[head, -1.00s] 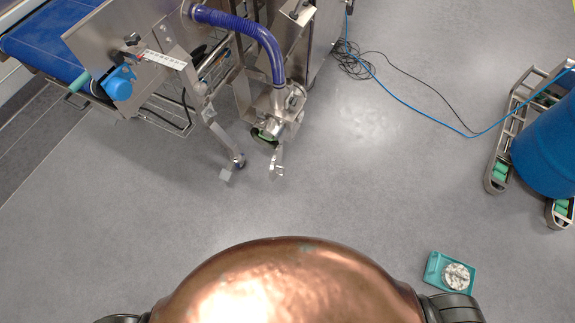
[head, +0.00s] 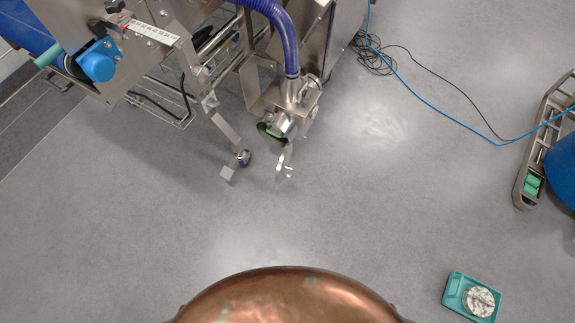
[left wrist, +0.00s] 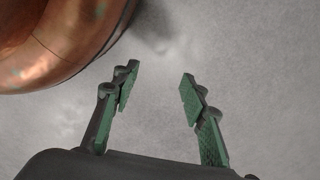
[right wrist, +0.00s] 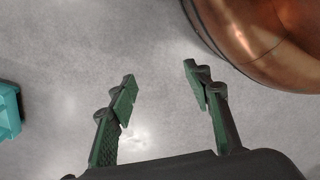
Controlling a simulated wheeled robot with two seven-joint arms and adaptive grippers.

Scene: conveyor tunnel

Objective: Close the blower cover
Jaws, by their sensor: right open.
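The blower (head: 280,122) is a metal unit at the lower end of a blue corrugated hose (head: 284,35), in the upper middle of the head view. A hinged metal flap, apparently the blower cover (head: 285,158), hangs off its lower side, swung away from the opening. My left gripper (left wrist: 158,90) is open and empty over bare floor in the left wrist view. My right gripper (right wrist: 160,85) is open and empty over bare floor in the right wrist view. Neither gripper shows in the head view, and both are away from the blower.
The conveyor frame (head: 160,60) fills the upper left. A teal tray (head: 458,289) with a round dish lies on the floor at the lower right. Black and blue cables (head: 430,105) cross the floor at right, near a blue drum (head: 562,165). The middle floor is clear.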

